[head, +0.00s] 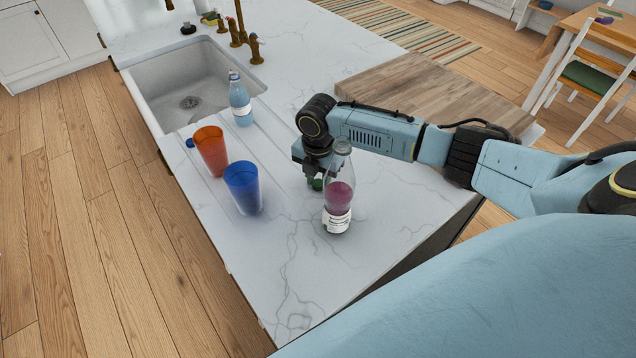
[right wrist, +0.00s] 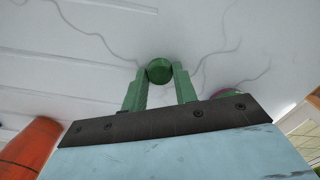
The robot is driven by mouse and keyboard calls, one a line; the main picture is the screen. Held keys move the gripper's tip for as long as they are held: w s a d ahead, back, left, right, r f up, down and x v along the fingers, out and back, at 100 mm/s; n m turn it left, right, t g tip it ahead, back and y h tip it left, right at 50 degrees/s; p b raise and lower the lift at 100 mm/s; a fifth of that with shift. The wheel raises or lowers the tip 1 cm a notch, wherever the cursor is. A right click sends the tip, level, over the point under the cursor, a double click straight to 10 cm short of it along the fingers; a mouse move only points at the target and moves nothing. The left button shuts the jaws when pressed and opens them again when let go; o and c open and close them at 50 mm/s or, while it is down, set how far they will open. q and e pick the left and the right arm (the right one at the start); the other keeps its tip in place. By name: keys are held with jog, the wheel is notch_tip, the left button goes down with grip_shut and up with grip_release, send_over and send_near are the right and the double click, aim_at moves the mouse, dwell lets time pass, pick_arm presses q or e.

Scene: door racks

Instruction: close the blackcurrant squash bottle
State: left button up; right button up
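The blackcurrant squash bottle (head: 339,196) stands upright on the white counter, clear glass with purple squash inside and a white label. Its neck is uncapped in the head view. A small green cap (head: 317,185) is just left of the bottle, at the tips of my right gripper (head: 314,180). In the right wrist view the cap (right wrist: 159,71) sits between the two green fingertips, which appear to touch it on both sides. I cannot tell whether the cap rests on the counter or is lifted. My left gripper is not in view.
An orange cup (head: 210,150) and a blue cup (head: 242,187) stand left of the bottle. A light blue bottle (head: 240,103) stands by the sink (head: 180,90). A wooden board (head: 420,90) lies behind my right arm. The counter in front of the bottle is clear.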

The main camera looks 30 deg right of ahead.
aim_at(318, 182)
jog(key=c, duration=0.4)
jog(key=shift+r, duration=0.1)
notch_tip(318, 182, up, 10)
jog(key=shift+f, duration=0.1)
dwell(0.4)
